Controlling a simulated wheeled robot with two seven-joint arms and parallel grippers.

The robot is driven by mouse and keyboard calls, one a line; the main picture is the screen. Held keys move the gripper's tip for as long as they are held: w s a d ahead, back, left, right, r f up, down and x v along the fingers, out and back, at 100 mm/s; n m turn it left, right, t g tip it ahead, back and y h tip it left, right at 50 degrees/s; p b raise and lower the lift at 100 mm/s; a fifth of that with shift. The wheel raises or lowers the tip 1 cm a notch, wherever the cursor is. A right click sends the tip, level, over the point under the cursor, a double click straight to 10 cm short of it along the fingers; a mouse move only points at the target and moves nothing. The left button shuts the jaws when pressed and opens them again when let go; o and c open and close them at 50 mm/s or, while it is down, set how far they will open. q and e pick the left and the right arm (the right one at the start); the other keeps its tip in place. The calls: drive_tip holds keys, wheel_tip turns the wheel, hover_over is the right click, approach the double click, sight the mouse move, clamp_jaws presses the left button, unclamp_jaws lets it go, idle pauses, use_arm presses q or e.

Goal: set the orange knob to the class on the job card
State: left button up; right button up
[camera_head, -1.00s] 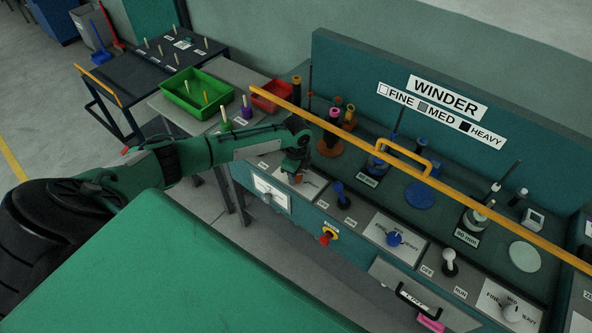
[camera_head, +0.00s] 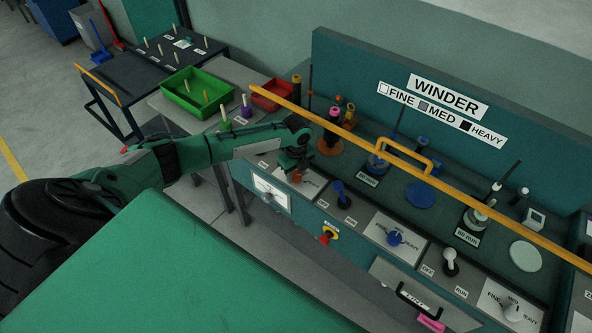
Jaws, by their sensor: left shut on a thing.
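The orange knob (camera_head: 297,178) sits on a pale dial plate (camera_head: 311,188) at the left end of the winder panel. My left gripper (camera_head: 296,170) comes down on it from above and is shut on it. The gripper covers most of the knob, so its pointer cannot be read. The lettering on its plate is hidden or too small to read. The WINDER sign (camera_head: 447,97) shows a key: white for FINE, grey for MED, black for HEAVY. I cannot make out a job card for certain. My right gripper is not in view.
A yellow rail (camera_head: 330,126) runs across the panel beyond the gripper. A blue lever (camera_head: 340,194), a blue knob (camera_head: 394,238), a white-topped lever (camera_head: 449,261) and a white knob (camera_head: 512,311) stand to the right. Green (camera_head: 184,105) and red (camera_head: 263,106) bins stand behind.

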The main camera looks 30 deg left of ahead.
sight(296, 174)
use_arm(q)
drive_tip(key=shift+w+r, duration=0.1)
drive_tip(key=o, duration=1)
wheel_tip(296, 174, up, 14)
drive_tip(key=b, duration=0.2)
drive_tip(key=shift+b, duration=0.4)
